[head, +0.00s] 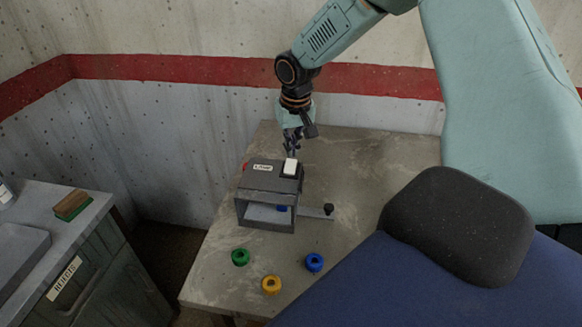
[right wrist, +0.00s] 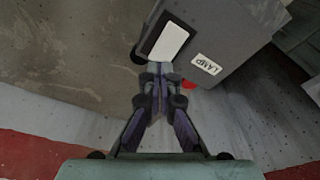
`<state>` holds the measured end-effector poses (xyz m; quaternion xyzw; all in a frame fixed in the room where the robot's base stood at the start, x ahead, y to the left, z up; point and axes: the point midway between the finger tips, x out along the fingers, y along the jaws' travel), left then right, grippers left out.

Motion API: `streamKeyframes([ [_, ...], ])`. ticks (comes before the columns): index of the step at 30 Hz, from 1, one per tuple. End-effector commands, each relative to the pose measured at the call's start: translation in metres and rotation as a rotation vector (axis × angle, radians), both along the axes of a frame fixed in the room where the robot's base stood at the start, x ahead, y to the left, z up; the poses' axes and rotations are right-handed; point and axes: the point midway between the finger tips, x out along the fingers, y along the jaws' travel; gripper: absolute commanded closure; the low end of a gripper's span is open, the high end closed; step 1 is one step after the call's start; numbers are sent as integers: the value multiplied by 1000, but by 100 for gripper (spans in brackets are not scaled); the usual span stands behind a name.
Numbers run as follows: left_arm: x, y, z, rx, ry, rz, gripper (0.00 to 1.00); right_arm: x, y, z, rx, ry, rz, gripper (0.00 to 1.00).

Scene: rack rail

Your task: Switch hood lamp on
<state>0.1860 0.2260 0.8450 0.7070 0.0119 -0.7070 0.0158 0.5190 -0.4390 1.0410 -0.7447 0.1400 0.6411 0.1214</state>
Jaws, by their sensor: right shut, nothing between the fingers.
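The hood (head: 266,190) is a dark grey box with an open front, standing on the table. A white rocker switch (head: 290,167) in a black frame sits on its top, beside a label (head: 262,168). In the right wrist view the switch (right wrist: 168,43) lies just beyond my fingertips, and the label (right wrist: 207,64) reads LAMP. My right gripper (head: 291,152) is shut and empty, pointing down at the switch's back edge; it also shows in the right wrist view (right wrist: 159,70). I cannot tell whether it touches the switch. A red part (head: 245,166) shows at the hood's left side. My left gripper is out of view.
Green (head: 240,257), yellow (head: 271,285) and blue (head: 314,262) rings lie on the table (head: 360,165) before the hood. A flat bar with a dark knob (head: 328,209) sticks out at the hood's right.

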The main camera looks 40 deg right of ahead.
Motion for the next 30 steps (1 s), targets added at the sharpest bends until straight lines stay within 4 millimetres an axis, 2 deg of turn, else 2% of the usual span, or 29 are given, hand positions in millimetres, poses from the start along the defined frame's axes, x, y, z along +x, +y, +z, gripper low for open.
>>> streamKeyframes([
  [30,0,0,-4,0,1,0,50,0,0,-10,0,0,0,100],
])
